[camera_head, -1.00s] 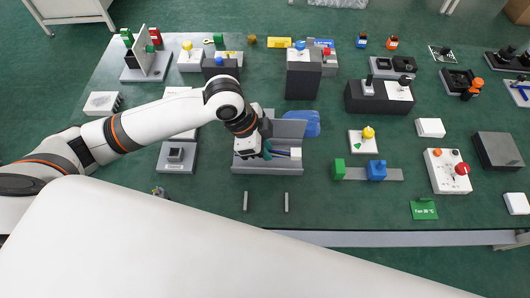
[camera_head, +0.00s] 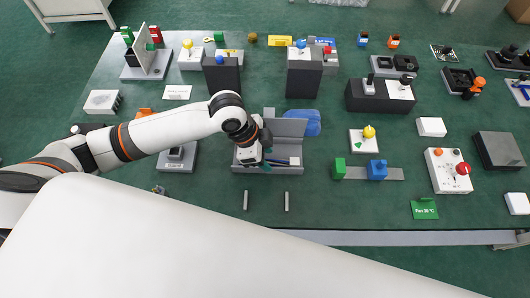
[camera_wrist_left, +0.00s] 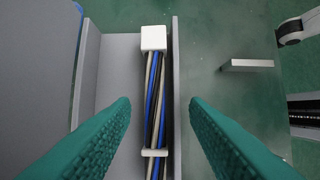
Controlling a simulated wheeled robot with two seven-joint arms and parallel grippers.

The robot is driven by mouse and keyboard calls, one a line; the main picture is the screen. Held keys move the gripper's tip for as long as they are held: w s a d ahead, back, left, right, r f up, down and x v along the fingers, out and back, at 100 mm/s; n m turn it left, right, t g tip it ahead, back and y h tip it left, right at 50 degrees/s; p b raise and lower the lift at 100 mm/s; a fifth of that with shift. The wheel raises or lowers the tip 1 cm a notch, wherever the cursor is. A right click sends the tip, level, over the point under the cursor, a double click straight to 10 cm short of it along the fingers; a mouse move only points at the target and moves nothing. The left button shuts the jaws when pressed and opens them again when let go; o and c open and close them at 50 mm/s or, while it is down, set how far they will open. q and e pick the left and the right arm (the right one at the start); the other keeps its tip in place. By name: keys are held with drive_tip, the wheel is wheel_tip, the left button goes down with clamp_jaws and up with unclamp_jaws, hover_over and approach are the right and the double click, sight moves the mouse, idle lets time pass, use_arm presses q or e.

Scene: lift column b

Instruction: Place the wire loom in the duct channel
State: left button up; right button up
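The wire loom (camera_head: 280,161) lies lengthwise in the grey duct channel (camera_head: 268,170) in the head view. In the left wrist view the loom (camera_wrist_left: 155,95) is a bundle of blue, black and white wires with a white end block and a white tie. It rests along the right wall of the channel (camera_wrist_left: 176,100), with bare floor to its left. My left gripper (camera_head: 262,165) is over the left part of the channel. Its teal fingers (camera_wrist_left: 160,120) are spread wide on both sides of the loom, apart from it. The loom's other end is hidden.
A tall grey plate (camera_head: 290,128) stands behind the channel, with a blue object (camera_head: 313,122) beyond it. Two small grey bars (camera_head: 266,202) stand in front. A rail with green and blue blocks (camera_head: 358,173) is to the right. Green table is clear between.

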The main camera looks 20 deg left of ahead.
use_arm(q)
drive_tip(key=shift+r, duration=0.3)
drive_tip(key=v, duration=1.2)
drive_tip(key=shift+r, duration=0.1)
